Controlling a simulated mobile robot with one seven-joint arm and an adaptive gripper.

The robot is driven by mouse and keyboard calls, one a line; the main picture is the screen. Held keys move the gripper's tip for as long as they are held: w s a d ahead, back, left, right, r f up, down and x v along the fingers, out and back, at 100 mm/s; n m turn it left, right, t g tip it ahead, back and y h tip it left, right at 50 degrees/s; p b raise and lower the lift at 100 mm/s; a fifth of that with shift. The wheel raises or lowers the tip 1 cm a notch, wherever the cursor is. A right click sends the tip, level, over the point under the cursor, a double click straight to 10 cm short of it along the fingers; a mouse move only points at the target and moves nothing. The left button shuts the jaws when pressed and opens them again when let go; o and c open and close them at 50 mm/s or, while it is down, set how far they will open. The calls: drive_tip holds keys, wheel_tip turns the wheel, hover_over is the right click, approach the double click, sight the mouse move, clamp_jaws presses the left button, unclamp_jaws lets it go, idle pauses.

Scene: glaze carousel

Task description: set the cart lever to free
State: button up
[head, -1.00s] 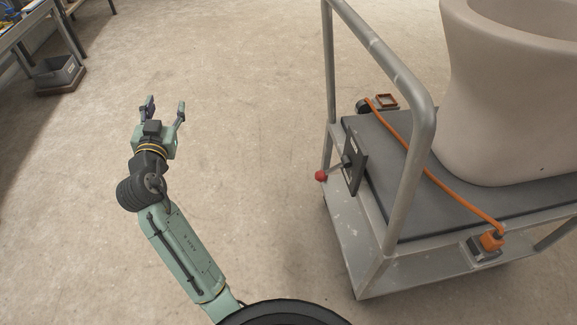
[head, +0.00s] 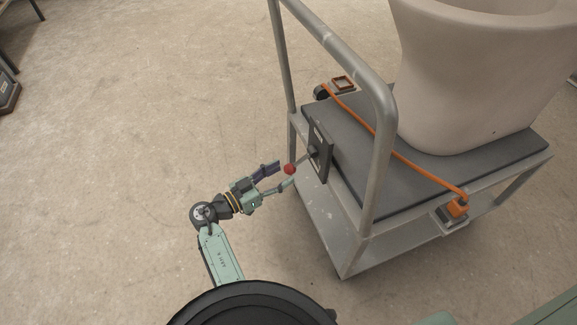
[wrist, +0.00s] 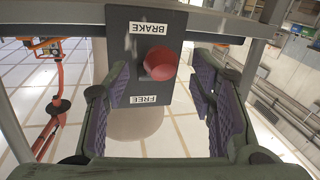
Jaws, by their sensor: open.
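The cart lever is a grey rod with a red ball knob (head: 290,169), coming out of a dark plate (head: 321,152) on the cart's near end. In the wrist view the plate (wrist: 141,97) carries an upside-down BRAKE label (wrist: 147,28) at its top and a FREE label (wrist: 142,99) at its bottom. The red knob (wrist: 160,63) appears nearer BRAKE. My gripper (head: 285,173) is open, its fingers either side of the knob in the head view. In the wrist view my gripper (wrist: 159,80) frames the knob without visible contact.
The grey cart frame (head: 385,125) rises beside the plate and bears a large beige vessel (head: 450,100).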

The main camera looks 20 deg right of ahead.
sight(289, 168)
drive_tip(key=shift+p+x, duration=0.3)
drive_tip(key=shift+x, duration=1.6)
drive_tip(key=shift+c, duration=0.4)
clamp_jaws()
drive_tip(key=shift+w, duration=0.1)
